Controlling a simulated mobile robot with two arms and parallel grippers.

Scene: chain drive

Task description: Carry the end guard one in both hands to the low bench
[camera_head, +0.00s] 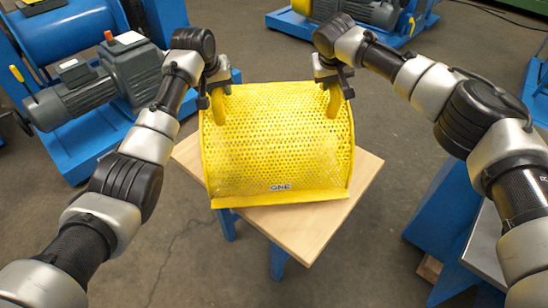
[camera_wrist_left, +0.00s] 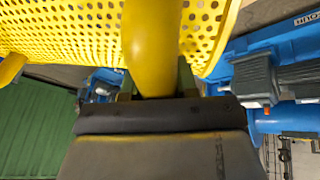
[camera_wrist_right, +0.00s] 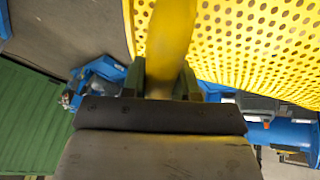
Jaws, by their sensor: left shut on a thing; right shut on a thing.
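The end guard one (camera_head: 280,150) is a yellow curved cover of perforated sheet with a small label reading "ONE" near its front flange. In the head view it appears over the low bench (camera_head: 310,228), a wooden top on blue legs; I cannot tell whether it touches the top. My left gripper (camera_head: 218,88) is shut on the guard's left yellow handle, which also fills the middle of the left wrist view (camera_wrist_left: 152,45). My right gripper (camera_head: 334,85) is shut on the right handle, seen in the right wrist view (camera_wrist_right: 170,40). The fingertips are partly hidden behind the handles.
A blue machine frame with a grey motor (camera_head: 135,75) stands at the left. Another blue frame with a motor (camera_head: 365,12) is at the back. A blue stand with a grey top (camera_head: 485,245) is at the right. Grey floor around the bench is mostly open.

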